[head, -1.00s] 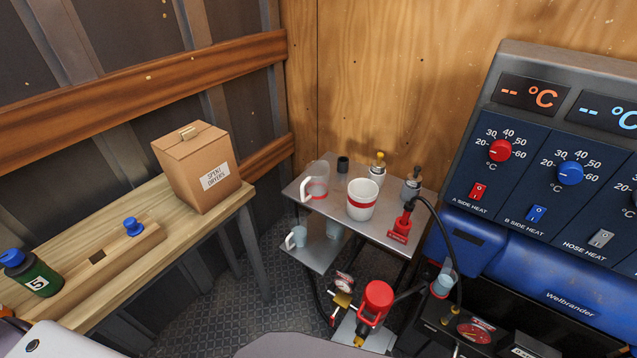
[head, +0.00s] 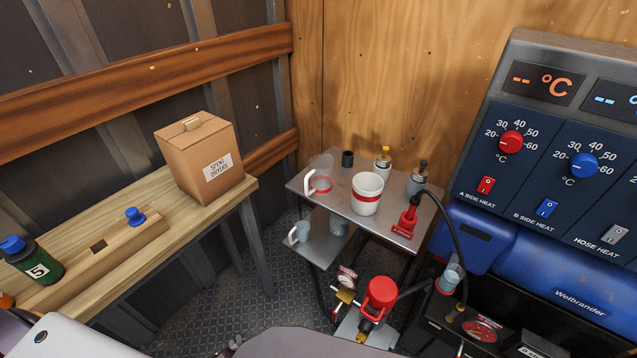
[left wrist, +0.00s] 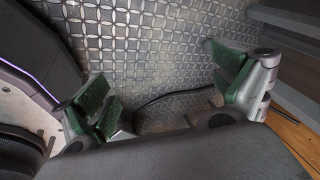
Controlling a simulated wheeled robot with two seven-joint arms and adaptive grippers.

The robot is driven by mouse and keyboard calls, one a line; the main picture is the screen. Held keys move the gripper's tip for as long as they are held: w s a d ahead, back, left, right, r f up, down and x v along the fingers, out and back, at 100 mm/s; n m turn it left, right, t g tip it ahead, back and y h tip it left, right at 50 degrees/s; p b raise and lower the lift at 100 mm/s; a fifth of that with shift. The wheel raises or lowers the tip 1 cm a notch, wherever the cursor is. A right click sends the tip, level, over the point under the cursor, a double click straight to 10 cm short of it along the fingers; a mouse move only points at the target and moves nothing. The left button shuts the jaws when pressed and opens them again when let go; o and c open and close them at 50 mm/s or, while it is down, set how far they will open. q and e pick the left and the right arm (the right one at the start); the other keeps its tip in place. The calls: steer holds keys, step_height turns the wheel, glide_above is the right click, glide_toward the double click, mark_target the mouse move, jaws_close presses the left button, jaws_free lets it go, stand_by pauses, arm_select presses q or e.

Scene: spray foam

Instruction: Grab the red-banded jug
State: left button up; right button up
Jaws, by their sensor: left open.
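The red-banded jug (head: 320,182) is see-through, with a white handle on its left side. It stands upright at the left end of the top shelf of a small metal stand (head: 345,211) in the head view. A white cup (head: 367,194) with a red band stands just to its right. My left gripper (left wrist: 167,88) is open and empty in the left wrist view, with its green-padded fingers spread above the patterned metal floor. The jug is not in that view. My right gripper is not in view.
A smaller jug (head: 299,233) sits on the stand's lower shelf. A red pump (head: 380,293) and hoses stand in front of the stand. Left is a wooden bench (head: 120,279) with a cardboard box (head: 200,160). A blue heater panel (head: 560,190) is at right.

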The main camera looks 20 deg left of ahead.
arm_select(q)
steer(key=w+a+r+m+t+b, duration=0.2)
steer(key=w+r+m+t, duration=0.35)
steer(key=w+r, duration=0.75)
steer(key=w+a+r+m+t+b, duration=0.1)
steer(key=w+r+m+t+b, duration=0.1)
steer(key=w+r+m, duration=0.9)
steer(key=w+d+r+m+t+h+b, duration=0.1)
steer(key=w+d+r+m+h, duration=0.1)
steer(key=r, duration=0.8)
steer(key=w+d+r+m+t+h+b, duration=0.1)
steer(key=w+d+r+m+t+h, duration=0.1)
steer(key=d+r+m, duration=0.4)
steer(key=w+d+r+m+t+h+b, duration=0.1)
steer(key=w+d+r+m, duration=0.4)
steer(key=r, duration=0.9)
steer(key=m+t+h, duration=0.1)
steer(key=m+h, duration=0.1)
steer(key=m, duration=0.1)
steer(key=shift+w+r+h, duration=0.2)
steer(key=shift+r+h, duration=0.05)
steer(key=shift+h, duration=0.05)
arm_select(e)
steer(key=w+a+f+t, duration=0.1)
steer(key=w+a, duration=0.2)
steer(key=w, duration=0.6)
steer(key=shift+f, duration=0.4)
